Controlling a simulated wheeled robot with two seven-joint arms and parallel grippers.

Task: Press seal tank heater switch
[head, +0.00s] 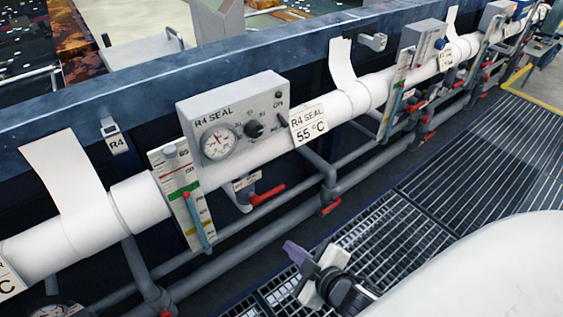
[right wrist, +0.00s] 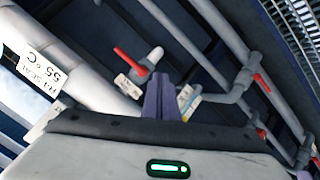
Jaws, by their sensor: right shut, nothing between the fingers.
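The grey control box (head: 262,98) labelled R4 SEAL is mounted on the white pipe in the head view. Its face has a round gauge (head: 218,141), a black knob (head: 254,129) and a small dark switch (head: 282,119) low at the right, below the ON mark. A placard reading R4 SEAL 55 °C (head: 309,125) is beside it. My right gripper (head: 293,250) is below and right of the box, apart from it, with its purple fingers together and empty. In the right wrist view the shut fingers (right wrist: 158,98) show, with the placard (right wrist: 40,78) at left; the switch is not visible there.
A red-handled valve (head: 268,194) hangs below the box and also shows in the right wrist view (right wrist: 129,60). Grey pipes (head: 250,232) run under the white pipe. A level gauge strip (head: 178,190) stands left of the box. Grating floor (head: 440,190) lies right.

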